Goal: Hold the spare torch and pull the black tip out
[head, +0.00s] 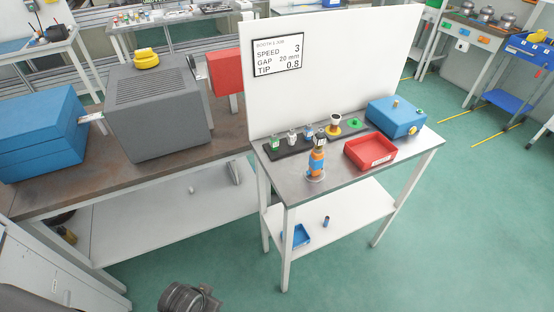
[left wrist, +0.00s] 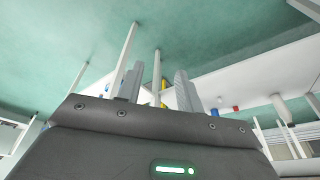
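An orange and blue torch (head: 317,161) stands upright on a round base near the front of the small metal-topped table (head: 341,180). A small pale and dark piece shows at its top; a black tip is too small to make out. I cannot tell whether this is the spare torch. My left gripper (left wrist: 159,78) shows in the left wrist view with its two grey fingers apart and nothing visible between them. It is away from the torch, with floor and white table legs beyond it. My right gripper is in neither view.
A black rack (head: 273,153) with small bottle-like items stands behind the torch. A red tray (head: 371,152) and a blue box (head: 397,116) are to its right. A white panel (head: 350,60) with a settings sign rises behind. A grey machine (head: 158,110) occupies the left bench.

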